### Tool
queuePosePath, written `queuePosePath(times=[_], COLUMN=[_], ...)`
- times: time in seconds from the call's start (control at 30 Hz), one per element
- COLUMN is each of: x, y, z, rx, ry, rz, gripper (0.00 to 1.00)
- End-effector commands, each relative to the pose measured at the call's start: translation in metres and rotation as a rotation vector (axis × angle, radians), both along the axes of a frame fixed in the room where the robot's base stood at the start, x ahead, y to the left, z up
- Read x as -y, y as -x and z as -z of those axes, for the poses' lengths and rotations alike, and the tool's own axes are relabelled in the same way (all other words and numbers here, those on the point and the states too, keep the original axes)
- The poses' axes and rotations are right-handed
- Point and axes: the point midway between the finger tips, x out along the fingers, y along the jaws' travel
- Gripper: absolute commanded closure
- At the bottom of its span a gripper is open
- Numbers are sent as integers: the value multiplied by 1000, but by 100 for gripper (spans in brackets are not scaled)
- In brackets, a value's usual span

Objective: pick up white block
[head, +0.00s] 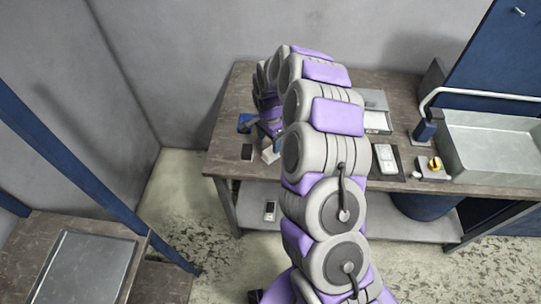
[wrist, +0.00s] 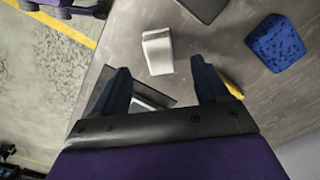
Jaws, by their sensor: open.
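The white block (wrist: 158,52) lies on the grey-brown table in the wrist view, just beyond my fingertips and roughly centred between them. My gripper (wrist: 160,66) is open, with one dark blue finger on each side and nothing held. In the head view a pale block (head: 269,156), which looks like the same one, sits near the table's front edge below my gripper (head: 268,130). My arm covers part of the table there, and the fingertips are hard to make out.
A blue speckled block (wrist: 275,43) lies to the right, and a dark object (wrist: 203,8) is at the top. A yellow item (wrist: 231,87) shows beside the right finger. A metal sink (head: 492,140) is at the right of the workbench (head: 228,150).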

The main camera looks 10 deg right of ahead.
Motion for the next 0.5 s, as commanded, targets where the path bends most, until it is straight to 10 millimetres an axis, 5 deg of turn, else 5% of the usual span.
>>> queuePosePath(times=[0.5], x=[3], y=[-1], z=[47], rx=[-4], ry=[0], rz=[0], gripper=[26])
